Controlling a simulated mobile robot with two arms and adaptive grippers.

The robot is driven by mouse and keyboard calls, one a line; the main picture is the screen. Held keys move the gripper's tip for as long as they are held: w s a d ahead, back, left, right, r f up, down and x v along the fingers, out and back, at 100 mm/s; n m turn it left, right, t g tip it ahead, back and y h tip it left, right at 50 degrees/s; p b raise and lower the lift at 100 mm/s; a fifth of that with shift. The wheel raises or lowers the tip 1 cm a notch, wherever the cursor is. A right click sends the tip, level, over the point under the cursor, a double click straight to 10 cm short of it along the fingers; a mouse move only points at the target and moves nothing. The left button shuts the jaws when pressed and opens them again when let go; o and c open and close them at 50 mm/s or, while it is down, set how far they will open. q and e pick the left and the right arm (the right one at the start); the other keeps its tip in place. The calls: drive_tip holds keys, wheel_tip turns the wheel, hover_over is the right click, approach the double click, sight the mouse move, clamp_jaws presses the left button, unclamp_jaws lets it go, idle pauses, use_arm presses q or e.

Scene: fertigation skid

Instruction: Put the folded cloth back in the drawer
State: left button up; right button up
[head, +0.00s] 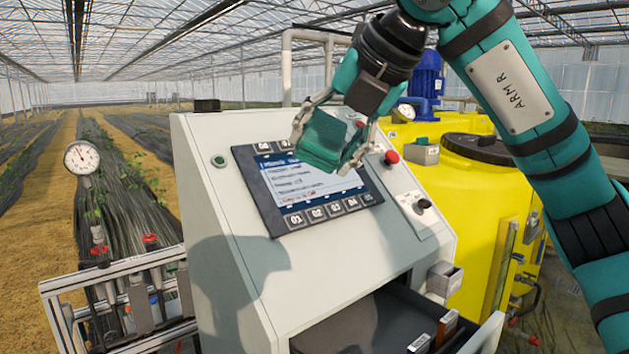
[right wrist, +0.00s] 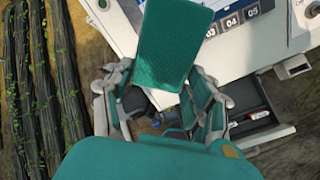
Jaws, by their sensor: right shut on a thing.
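The folded cloth (head: 322,138) is a flat, dark green bundle. My right gripper (head: 326,152) is shut on it and holds it in the air in front of the cabinet's screen. In the right wrist view the cloth (right wrist: 172,48) stands out beyond the fingers as a green rectangle. The drawer (head: 372,326) is open at the lower right of the cabinet, below the gripper and apart from the cloth. Its dark floor looks bare on the left, with a few small items at its right end. The drawer also shows in the right wrist view (right wrist: 244,101). My left gripper is out of view.
The grey control cabinet (head: 225,265) has a sloped face with a screen (head: 295,192), buttons and a red knob (head: 392,157). A small grey box (head: 444,279) sits on its side near the drawer. A yellow tank (head: 480,195) stands behind at right. Pipework (head: 130,300) stands at left.

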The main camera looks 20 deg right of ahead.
drive_tip(key=s+d+r, duration=0.1)
drive_tip(key=s+d, duration=0.1)
drive_tip(key=s, duration=0.5)
drive_tip(key=s+d+r, duration=0.2)
drive_tip(key=s+d, duration=0.1)
drive_tip(key=s, duration=0.3)
drive_tip(key=shift+s+d+b, duration=0.3)
drive_tip(key=shift+s, duration=0.05)
